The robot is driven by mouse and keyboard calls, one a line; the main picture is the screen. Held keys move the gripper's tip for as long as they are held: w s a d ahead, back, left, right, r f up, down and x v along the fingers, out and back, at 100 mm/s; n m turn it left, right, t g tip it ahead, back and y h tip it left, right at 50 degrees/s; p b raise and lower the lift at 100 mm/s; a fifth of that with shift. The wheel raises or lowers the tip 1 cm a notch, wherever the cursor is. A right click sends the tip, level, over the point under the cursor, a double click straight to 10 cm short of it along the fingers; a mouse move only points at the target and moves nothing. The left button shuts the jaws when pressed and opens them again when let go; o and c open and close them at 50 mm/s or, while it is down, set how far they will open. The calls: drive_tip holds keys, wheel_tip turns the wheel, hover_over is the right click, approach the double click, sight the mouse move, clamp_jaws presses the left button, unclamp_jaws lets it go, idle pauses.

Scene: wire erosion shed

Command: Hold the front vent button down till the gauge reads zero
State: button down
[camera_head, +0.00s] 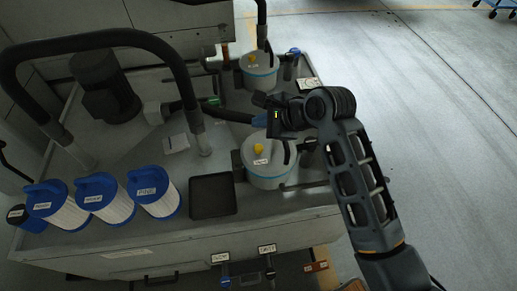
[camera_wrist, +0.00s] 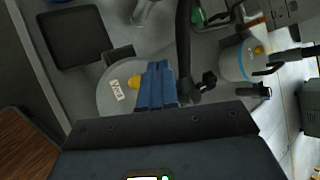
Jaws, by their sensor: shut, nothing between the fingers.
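The front filter housing (camera_head: 268,172) is a white round canister with a blue band and a label on its lid. Its yellow vent button (camera_head: 258,148) stands on the lid; it also shows in the wrist view (camera_wrist: 133,83). My gripper (camera_head: 260,120) is shut and empty, with blue fingers above the lid. In the wrist view the fingers (camera_wrist: 158,85) appear just right of the button, partly covering the lid. Whether they touch it I cannot tell. I cannot make out a gauge reading in either view.
A rear canister (camera_head: 262,78) has its own yellow button (camera_head: 251,57). Black hoses (camera_head: 186,85) arch over the bench. Dark valve handles flank the front canister. Open floor lies to the right.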

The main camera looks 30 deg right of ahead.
drive_tip(key=b, duration=0.6)
hover_over(261, 149)
wheel_tip(261, 149, down, 5)
drive_tip(key=shift+f, duration=1.1)
drive_tip(key=shift+f, duration=0.1)
idle(0.7)
drive_tip(key=shift+f, duration=0.3)
drive_tip(key=shift+f, duration=0.55)
idle(2.6)
drive_tip(key=shift+r+p, duration=0.1)
drive_tip(key=shift+p, duration=0.25)
drive_tip(key=shift+r+p, duration=0.85)
drive_tip(key=shift+p, duration=0.3)
